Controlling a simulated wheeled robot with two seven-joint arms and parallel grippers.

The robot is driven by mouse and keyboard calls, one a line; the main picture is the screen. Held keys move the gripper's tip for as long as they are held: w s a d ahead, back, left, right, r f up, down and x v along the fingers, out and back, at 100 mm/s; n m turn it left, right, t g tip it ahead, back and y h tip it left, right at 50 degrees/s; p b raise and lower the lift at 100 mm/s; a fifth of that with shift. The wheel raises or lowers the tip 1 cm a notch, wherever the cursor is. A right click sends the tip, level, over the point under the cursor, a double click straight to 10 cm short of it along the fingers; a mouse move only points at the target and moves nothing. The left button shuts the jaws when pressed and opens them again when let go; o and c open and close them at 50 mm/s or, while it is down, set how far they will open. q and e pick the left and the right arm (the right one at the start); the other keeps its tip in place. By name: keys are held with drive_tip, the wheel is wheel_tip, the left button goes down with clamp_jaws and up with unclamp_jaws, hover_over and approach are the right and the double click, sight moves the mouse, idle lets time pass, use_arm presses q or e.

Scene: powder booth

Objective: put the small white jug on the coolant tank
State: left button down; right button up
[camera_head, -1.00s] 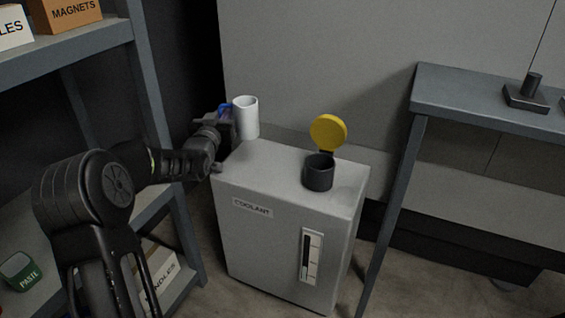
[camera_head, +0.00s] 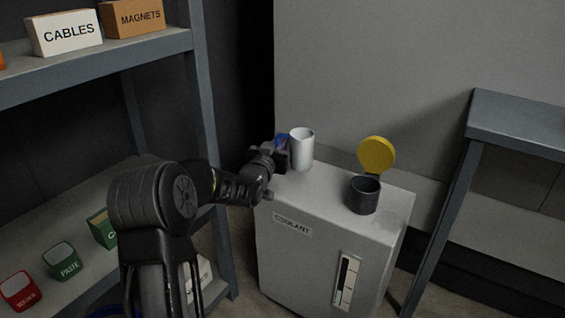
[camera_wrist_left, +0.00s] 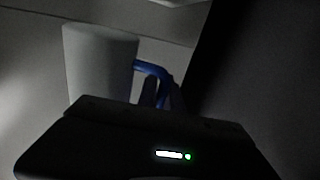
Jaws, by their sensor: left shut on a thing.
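The small white jug (camera_head: 301,150) is upright at the back left of the coolant tank's top. I cannot tell whether its base touches the top. My left gripper (camera_head: 284,153) is shut on the jug, at its blue handle. In the left wrist view the white jug (camera_wrist_left: 98,65) and its blue handle (camera_wrist_left: 153,70) stand beyond the dark gripper body, with the fingers (camera_wrist_left: 162,94) at the handle. The coolant tank (camera_head: 300,255) is a grey box with a COOLANT label, a dark filler neck (camera_head: 364,196) and a raised yellow cap (camera_head: 377,154). My right gripper is not in view.
A shelf rack (camera_head: 205,120) at left holds a CABLES box (camera_head: 66,34), a MAGNETS box (camera_head: 132,18) and several small containers below. A grey table (camera_head: 520,125) stands at right. The tank top's front left is bare.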

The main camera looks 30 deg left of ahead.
use_arm(q)
drive_tip(key=shift+f+b, duration=0.9)
drive_tip(key=shift+f, duration=1.5)
drive_tip(key=shift+f, duration=0.2)
drive_tip(key=c, duration=1.5)
unclamp_jaws()
drive_tip(key=shift+r, duration=0.1)
drive_tip(key=shift+r, duration=0.2)
drive_tip(key=p+v, duration=0.2)
drive_tip(key=v, duration=1)
